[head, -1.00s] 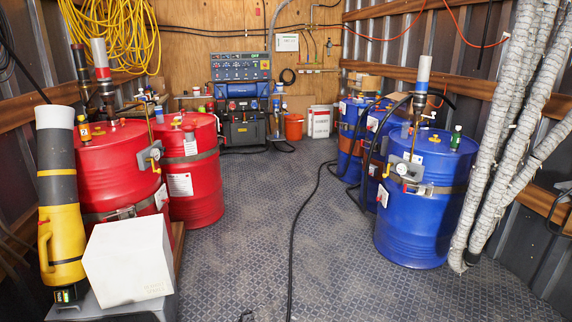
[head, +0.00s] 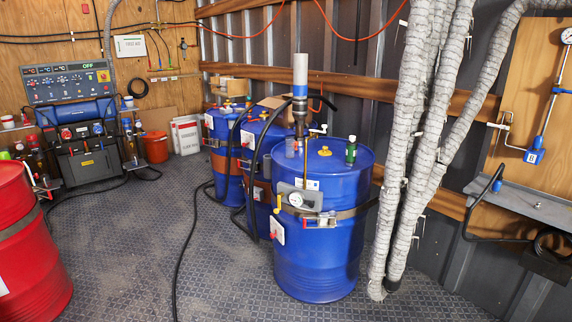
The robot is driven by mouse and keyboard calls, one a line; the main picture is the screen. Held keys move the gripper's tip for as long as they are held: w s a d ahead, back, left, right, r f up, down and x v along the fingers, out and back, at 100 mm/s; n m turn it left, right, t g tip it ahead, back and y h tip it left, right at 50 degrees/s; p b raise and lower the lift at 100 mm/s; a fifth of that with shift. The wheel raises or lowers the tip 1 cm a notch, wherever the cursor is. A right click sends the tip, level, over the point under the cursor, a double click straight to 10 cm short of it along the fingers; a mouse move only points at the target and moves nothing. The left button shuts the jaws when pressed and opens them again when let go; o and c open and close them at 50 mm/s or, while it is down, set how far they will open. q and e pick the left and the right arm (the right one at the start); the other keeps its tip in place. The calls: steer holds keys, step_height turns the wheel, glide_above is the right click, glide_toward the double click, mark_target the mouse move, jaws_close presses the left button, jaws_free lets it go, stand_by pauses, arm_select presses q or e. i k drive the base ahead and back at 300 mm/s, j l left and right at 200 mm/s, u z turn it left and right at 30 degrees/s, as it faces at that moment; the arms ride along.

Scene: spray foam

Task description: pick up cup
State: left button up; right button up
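A small greyish, see-through cup-like container (head: 290,147) stands on the lid of the front blue drum (head: 320,240), left of the pump. Neither of my grippers is in view.
A red drum (head: 25,250) is at left.

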mark_target(290, 141)
steer(key=i+l+u, duration=0.15)
steer(key=i, duration=0.25)
steer(key=i+l+u, duration=0.1)
steer(key=i, duration=0.3)
steer(key=i+l+u, duration=0.15)
steer(key=i, duration=0.25)
